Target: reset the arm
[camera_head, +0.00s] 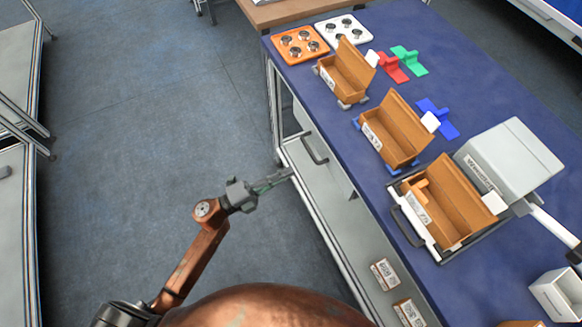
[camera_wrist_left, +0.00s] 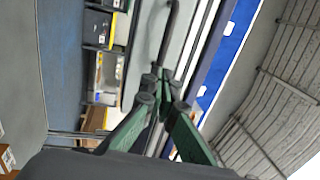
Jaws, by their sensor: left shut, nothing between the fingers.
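My left arm comes up from the bottom of the head view, and its left gripper (camera_head: 277,180) is shut and empty. It hangs over the floor beside the front edge of the blue-topped table (camera_head: 300,99), close to the table's lower white rail. In the left wrist view the gripper's green fingers (camera_wrist_left: 162,88) meet at their tips, with nothing between them. My right gripper does not show in either view.
The table holds open brown boxes (camera_head: 391,130), a grey machine (camera_head: 508,158), an orange tray (camera_head: 300,46) and a white tray (camera_head: 343,30). A drawer handle (camera_head: 314,149) juts from its front. Small boxes (camera_head: 385,273) lie on the lower shelf. Floor to the left is clear.

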